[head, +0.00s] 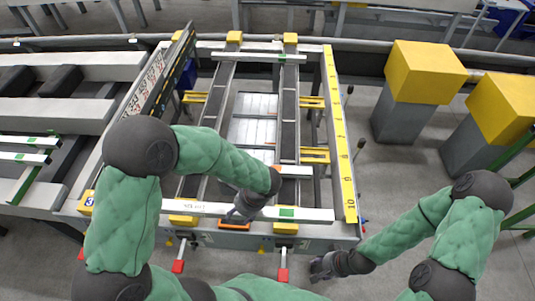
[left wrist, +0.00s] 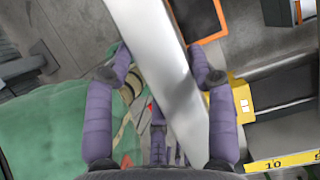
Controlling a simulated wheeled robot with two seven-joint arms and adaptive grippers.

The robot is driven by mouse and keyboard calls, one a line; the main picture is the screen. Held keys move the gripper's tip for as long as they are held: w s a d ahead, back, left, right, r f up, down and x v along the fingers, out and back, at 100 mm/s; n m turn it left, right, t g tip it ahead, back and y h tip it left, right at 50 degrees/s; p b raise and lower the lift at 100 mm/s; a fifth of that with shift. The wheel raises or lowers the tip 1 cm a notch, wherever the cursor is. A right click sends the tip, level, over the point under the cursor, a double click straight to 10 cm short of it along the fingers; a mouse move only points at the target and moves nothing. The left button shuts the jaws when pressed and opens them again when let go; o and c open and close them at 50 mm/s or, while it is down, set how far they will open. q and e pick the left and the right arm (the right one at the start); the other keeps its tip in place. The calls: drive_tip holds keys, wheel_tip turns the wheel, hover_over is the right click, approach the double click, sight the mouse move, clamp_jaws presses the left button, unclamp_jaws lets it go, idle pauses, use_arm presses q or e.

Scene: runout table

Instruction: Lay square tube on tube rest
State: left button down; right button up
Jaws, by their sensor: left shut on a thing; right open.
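A long pale square tube (head: 310,215) with a green mark lies level across the near end of the runout table in the head view. My left gripper (head: 240,213) is shut on it near its middle. My right gripper (head: 320,268) is open and empty, low in front of the table's near right corner. I cannot tell which part is the tube rest, or whether the tube touches the supports below it.
Another pale bar (head: 245,56) lies across the far end; a third (head: 296,172) is partly behind my left arm. A yellow scale (head: 340,140) runs along the right side. Tubes (head: 25,157) lie at the left. Yellow-topped grey blocks (head: 405,110) stand right.

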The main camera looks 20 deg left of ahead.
use_arm(q)
drive_tip(key=w+d+f+n+g+h+b, duration=0.1)
drive_tip(key=w+f+n+h+b, duration=0.1)
drive_tip(key=w+n, duration=0.4)
drive_tip(key=w+d+f+n+g+h+b, duration=0.1)
drive_tip(key=w+f+n+g+h+b, duration=0.1)
drive_tip(key=w+n+b, duration=0.2)
drive_tip(key=w+n, duration=0.3)
drive_tip(key=n, duration=0.2)
drive_tip(key=shift+d+f+b, duration=0.25)
drive_tip(key=shift+d+b, duration=0.05)
drive_tip(key=shift+b, duration=0.05)
